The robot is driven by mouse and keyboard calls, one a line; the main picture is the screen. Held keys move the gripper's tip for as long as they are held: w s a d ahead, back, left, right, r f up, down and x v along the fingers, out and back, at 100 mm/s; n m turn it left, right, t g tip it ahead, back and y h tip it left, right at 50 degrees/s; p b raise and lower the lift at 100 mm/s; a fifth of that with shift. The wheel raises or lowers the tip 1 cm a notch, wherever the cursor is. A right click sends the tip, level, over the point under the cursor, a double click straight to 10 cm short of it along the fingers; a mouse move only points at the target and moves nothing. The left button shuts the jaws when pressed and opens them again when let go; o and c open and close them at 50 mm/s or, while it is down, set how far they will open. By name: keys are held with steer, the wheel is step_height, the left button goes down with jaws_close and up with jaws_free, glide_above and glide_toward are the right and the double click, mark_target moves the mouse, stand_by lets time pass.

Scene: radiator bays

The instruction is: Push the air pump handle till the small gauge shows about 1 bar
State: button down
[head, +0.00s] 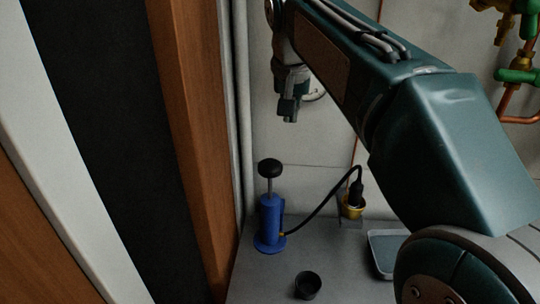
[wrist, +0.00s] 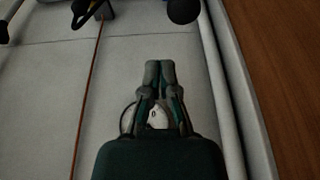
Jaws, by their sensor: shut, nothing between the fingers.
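The blue air pump (head: 270,222) stands upright on the grey surface. Its black knob handle (head: 269,168) is raised on a bare rod. In the wrist view the round black handle (wrist: 184,10) shows at the top edge, beyond my fingertips and to their right. My gripper (head: 288,118) is shut and empty, pointing down, above the handle and slightly right of it in the head view, apart from it. A small white gauge (head: 316,92) on the wall is partly hidden behind my gripper. It also shows in the wrist view (wrist: 155,118), mostly covered by the fingers; its reading cannot be told.
A black hose (head: 322,203) runs from the pump to a brass fitting (head: 352,208) on a thin copper pipe. A small black cup (head: 307,285) and a grey tray (head: 385,255) are nearby. A wooden post (head: 190,130) stands close on the left.

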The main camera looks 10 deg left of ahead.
mark_target(270, 162)
steer(key=a, duration=0.1)
steer(key=w+a, duration=0.1)
steer(key=a, duration=0.1)
steer(key=w+a, duration=0.1)
steer(key=shift+a+r, duration=0.1)
steer(key=shift+a, duration=0.1)
steer(key=x, duration=0.8)
steer(key=s+x, duration=0.1)
steer(key=x, duration=0.3)
steer(key=shift+w+d+f, duration=0.1)
steer(key=shift+d+f, duration=0.05)
steer(key=shift+f, duration=0.95)
step_height(270, 162, down, 7)
steer(key=shift+r, duration=0.1)
